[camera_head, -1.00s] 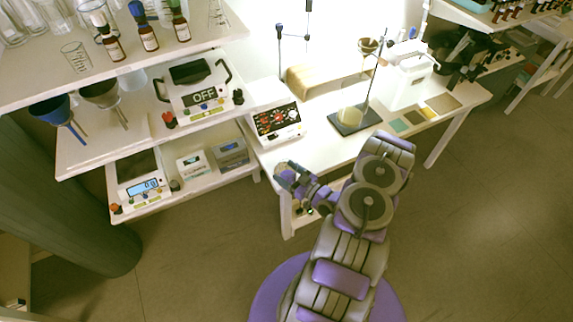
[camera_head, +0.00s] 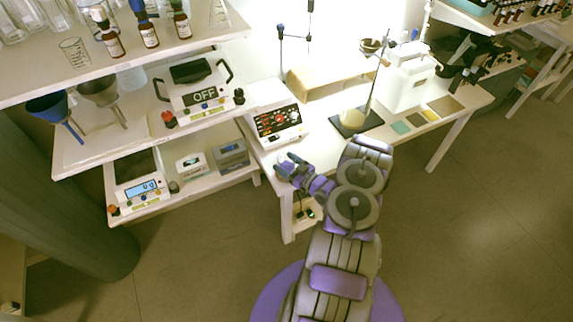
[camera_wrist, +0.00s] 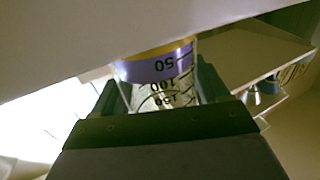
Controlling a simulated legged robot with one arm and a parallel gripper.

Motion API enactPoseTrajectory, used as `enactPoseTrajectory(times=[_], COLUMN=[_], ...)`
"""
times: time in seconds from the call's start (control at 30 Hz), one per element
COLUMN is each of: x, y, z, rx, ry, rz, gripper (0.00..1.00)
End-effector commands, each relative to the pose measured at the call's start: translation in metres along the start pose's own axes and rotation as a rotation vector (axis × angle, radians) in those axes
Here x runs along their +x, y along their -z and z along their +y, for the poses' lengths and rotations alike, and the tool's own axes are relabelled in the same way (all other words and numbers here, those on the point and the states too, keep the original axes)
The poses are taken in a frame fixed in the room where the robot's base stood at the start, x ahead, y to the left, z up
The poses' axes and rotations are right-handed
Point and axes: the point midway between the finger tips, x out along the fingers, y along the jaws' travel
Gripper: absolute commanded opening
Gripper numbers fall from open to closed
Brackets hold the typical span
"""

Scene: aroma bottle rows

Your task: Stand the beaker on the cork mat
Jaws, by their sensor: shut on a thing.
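The beaker (camera_wrist: 155,78) is clear glass with dark graduation marks, which read upside down in the wrist view. My gripper (camera_wrist: 155,100) is shut on it, with one dark finger on each side. In the head view my gripper (camera_head: 289,166) is at the near left corner of the white table; the beaker is hard to make out there. The cork mat appears to be the largest tan square (camera_head: 446,106) at the right end of the table. It looks bare and lies well to the right of my gripper.
Smaller coloured squares (camera_head: 401,127) lie left of the tan mat. A dark stand base (camera_head: 372,121) with a flask and rod, a red-and-black control panel device (camera_head: 278,124) and a white machine (camera_head: 408,80) stand on the table. Shelves with scales (camera_head: 205,100) are at left.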

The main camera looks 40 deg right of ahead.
Motion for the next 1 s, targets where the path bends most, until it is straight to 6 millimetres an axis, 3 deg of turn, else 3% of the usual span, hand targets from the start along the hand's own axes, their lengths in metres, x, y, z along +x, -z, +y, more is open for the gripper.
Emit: enactPoseTrajectory(times=[0.23,0.27,0.5,0.8,1.0], x=[0.000,0.000,0.000,0.000,-0.028], y=[-0.001,0.000,-0.001,0.001,0.002], z=[0.001,0.001,0.001,0.001,0.003], rx=[0.000,0.000,0.000,0.000,0.002], ry=[0.001,0.000,0.001,0.000,-0.004], rz=[0.000,0.000,0.000,0.000,0.000], gripper=[0.37,0.77,1.00,1.00,1.00])
